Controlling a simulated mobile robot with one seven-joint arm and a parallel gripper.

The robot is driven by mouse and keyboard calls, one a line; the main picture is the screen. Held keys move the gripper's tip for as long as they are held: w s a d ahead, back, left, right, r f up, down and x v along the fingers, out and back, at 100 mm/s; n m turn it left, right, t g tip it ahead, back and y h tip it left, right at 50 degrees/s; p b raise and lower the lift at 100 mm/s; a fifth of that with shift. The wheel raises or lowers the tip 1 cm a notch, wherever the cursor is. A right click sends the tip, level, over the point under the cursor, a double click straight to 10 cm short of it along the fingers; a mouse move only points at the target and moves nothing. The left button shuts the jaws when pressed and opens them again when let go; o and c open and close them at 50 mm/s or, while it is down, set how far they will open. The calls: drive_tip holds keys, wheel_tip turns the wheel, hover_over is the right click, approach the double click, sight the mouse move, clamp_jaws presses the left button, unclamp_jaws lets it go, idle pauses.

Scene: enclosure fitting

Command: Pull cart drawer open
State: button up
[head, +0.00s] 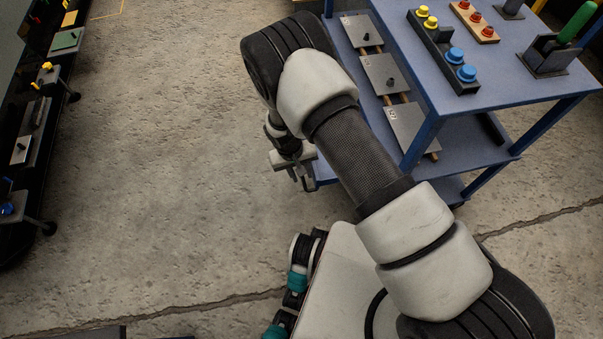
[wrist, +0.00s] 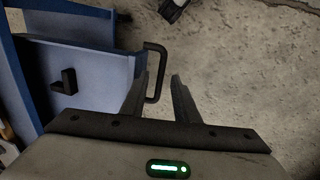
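The blue cart (head: 490,85) stands at the upper right in the head view, partly behind my arm. In the wrist view its blue drawer (wrist: 100,75) is at the left, seen from above, and appears to stick out past the darker cart frame. A black block (wrist: 65,82) sits on it. A black U-shaped handle (wrist: 163,60) juts from the drawer's right edge. My gripper (wrist: 159,75) is open, with its fingers on either side of the handle bar; contact cannot be told. My gripper also shows in the head view (head: 303,182), beside the cart. My arm hides the drawer there.
The cart top carries yellow and blue knobs (head: 455,55), a red-knobbed block (head: 475,20) and a green-handled clamp (head: 550,50). Another rack (head: 35,140) stands at far left. The concrete floor (head: 170,140) between is clear.

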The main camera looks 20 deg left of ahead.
wheel_tip(320, 180, up, 16)
drive_tip(key=s+a+p, duration=0.1)
drive_tip(key=a+p, duration=0.1)
drive_tip(key=shift+s+a+p, duration=0.2)
drive_tip(key=shift+s+p, duration=0.2)
drive_tip(key=w+d+r+m+y, duration=0.1)
drive_tip(key=w+d+r, duration=0.1)
drive_tip(key=d+r, duration=0.5)
drive_tip(key=w+d+r+m+t, duration=0.1)
drive_tip(key=w+d+r, duration=0.15)
drive_tip(key=r, duration=0.85)
drive_tip(key=w+d+r+m+y, duration=0.1)
drive_tip(key=w+d+r+m, duration=0.1)
drive_tip(key=d+r, duration=0.55)
drive_tip(key=s+d+r+m+t, duration=0.3)
drive_tip(key=s+d+r, duration=1.2)
drive_tip(key=d+r, duration=0.15)
wheel_tip(320, 180, up, 17)
drive_tip(key=d+p, duration=0.1)
drive_tip(key=p, duration=1.7)
drive_tip(key=shift+r, duration=0.1)
